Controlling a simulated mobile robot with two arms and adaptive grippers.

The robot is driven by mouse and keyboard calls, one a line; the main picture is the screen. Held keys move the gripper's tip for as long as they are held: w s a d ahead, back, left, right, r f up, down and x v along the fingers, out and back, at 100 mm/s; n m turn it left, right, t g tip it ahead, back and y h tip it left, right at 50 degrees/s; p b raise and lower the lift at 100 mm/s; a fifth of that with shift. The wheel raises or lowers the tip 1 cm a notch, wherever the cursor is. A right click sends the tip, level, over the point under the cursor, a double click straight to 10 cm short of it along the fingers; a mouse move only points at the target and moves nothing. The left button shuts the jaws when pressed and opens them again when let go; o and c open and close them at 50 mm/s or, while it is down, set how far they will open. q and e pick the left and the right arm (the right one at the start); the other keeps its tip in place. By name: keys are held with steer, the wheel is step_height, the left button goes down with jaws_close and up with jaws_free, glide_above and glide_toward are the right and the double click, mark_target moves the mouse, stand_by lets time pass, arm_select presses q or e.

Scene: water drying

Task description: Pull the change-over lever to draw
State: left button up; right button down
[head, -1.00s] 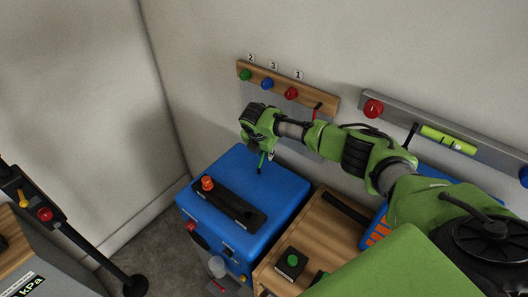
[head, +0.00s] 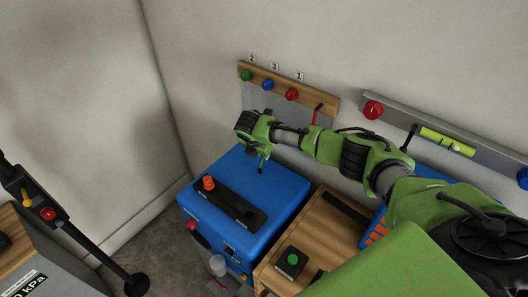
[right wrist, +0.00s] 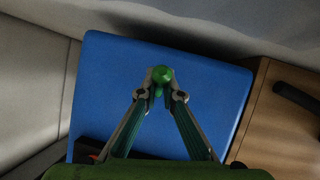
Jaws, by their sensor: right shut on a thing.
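My right gripper (head: 261,163) reaches in over the back of the blue box (head: 265,178). In the right wrist view its two fingers (right wrist: 161,84) come together on a round green knob (right wrist: 163,74), with the blue box top (right wrist: 115,75) behind it. The gripper is shut on this knob. The knob's stem and where it is fixed are mostly hidden, and no label shows that it is the change-over lever. My left gripper is not in view.
A black slotted panel with an orange knob (head: 208,183) lies on the box top. A wall board carries green, blue and red (head: 292,94) knobs. A wooden bench (head: 318,222) with a green button (head: 292,259) stands to the right. A black post (head: 75,238) stands at left.

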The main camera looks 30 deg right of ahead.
steer(key=shift+a+r+t+h+p, duration=0.2)
steer(key=shift+r+t+h+p, duration=0.1)
steer(key=shift+r+h+p, duration=0.35)
steer(key=shift+s+a+f+t+h, duration=0.1)
steer(key=shift+a+t+h, duration=0.25)
steer(key=shift+h, duration=0.3)
steer(key=shift+s+a+t+h, duration=0.1)
steer(key=shift+a+t+h, duration=0.2)
steer(key=shift+h, duration=0.4)
steer(key=shift+s+a+t+h, duration=0.2)
steer(key=shift+a+t+h, duration=0.15)
steer(key=shift+h, duration=0.45)
steer(key=c, duration=2.2)
jaws_free()
steer(key=shift+s, duration=0.1)
steer(key=shift+a, duration=0.1)
steer(key=shift+s+a+f, duration=0.1)
